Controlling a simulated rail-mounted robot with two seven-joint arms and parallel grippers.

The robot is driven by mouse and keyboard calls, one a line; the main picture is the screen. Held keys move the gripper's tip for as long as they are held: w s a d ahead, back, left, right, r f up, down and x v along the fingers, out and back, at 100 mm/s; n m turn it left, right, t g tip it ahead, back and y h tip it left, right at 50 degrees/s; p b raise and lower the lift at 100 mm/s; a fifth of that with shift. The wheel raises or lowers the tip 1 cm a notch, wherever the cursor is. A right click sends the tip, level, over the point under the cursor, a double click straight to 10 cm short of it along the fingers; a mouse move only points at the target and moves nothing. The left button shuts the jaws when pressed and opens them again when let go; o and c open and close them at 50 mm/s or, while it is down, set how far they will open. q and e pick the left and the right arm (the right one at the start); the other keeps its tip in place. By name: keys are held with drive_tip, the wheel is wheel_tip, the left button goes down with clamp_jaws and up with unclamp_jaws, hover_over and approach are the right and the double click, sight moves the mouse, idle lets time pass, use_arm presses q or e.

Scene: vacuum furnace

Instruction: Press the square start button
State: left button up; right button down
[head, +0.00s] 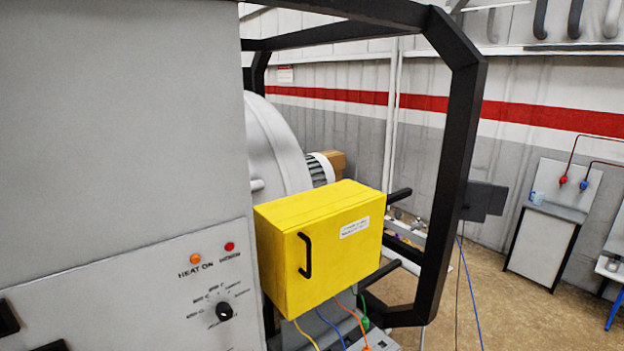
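I see no square start button that I can make out. A grey control panel (150,290) fills the lower left. It carries an orange light (195,259) labelled HEAT ON, a red round light or button (229,246) with a label too small to read surely, and a black rotary knob (224,311) with small markings around it. Dark shapes (8,318) at the lower left edge are cut off, and I cannot tell what they are. Neither of my grippers can be made out in the head view.
A yellow box (290,255) with a black handle juts out right of the panel, with coloured cables below. A black frame (452,170) surrounds the round grey furnace body (276,150). Open floor (510,310) and a white cabinet (542,245) lie at right.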

use_arm(q)
clamp_jaws()
idle(1.2)
